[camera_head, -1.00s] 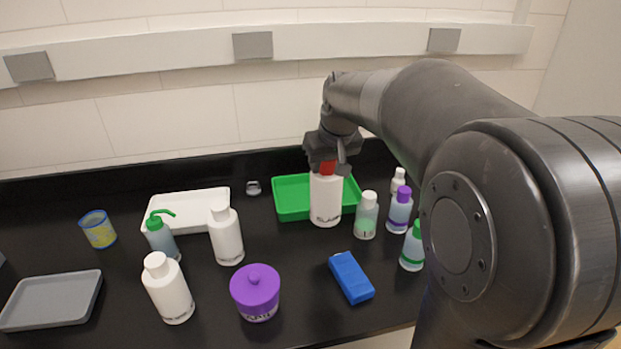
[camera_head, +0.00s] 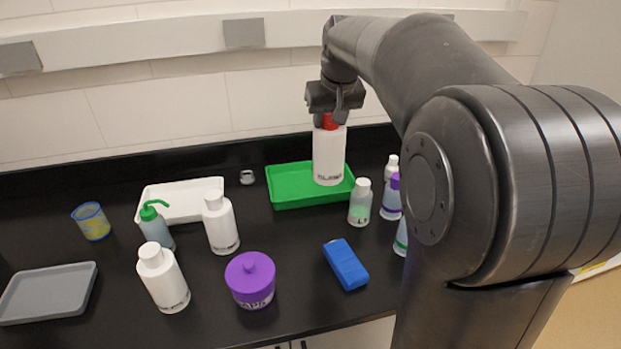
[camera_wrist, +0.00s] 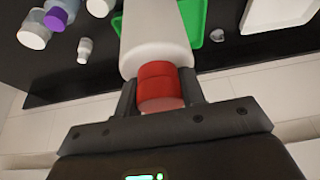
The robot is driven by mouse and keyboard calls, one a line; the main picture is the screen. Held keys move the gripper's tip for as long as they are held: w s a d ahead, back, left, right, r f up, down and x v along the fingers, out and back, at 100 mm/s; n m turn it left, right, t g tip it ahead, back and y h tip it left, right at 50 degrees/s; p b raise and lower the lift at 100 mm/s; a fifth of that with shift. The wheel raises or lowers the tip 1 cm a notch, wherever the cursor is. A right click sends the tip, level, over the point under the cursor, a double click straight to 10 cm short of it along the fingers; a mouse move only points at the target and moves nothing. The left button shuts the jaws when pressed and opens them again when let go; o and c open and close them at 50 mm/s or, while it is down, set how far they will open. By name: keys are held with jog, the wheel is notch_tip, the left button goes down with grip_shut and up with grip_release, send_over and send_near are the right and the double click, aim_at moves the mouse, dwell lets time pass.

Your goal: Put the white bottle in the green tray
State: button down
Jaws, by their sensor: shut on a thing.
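A white bottle with a red cap (camera_head: 328,158) hangs upright from my gripper (camera_head: 331,116). My gripper is shut on the red cap, which also shows between the fingers in the wrist view (camera_wrist: 160,82). The green tray (camera_head: 288,198) lies on the black bench below and behind the bottle, and its visible floor is empty. In the head view the bottle's base overlaps the tray's right half; its exact height above the tray is hard to tell. The bottle's body (camera_wrist: 153,35) covers part of the tray in the wrist view (camera_wrist: 190,15).
Two white-capped white bottles (camera_head: 220,228) (camera_head: 163,280), a green-topped wash bottle (camera_head: 158,230) and a purple jar (camera_head: 250,282) stand left and in front. A blue box (camera_head: 346,265) lies in front. My arm hides the right side.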

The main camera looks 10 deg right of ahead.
jog(key=shift+w+d+m+h, duration=1)
jog(key=shift+w+d+m, duration=1.4)
jog(key=shift+w+d, duration=2.1)
jog(key=w+a+f, duration=0.3)
jog(key=a+f, duration=0.1)
jog(key=f, duration=0.4)
jog(key=w+a+f, duration=0.3)
jog(key=a+f, duration=0.1)
jog(key=f, duration=0.4)
jog(key=shift+a+f, duration=0.15)
jog(key=shift+a, duration=0.2)
jog(key=shift+s+f, duration=0.1)
jog(key=c, duration=0.9)
grip_release()
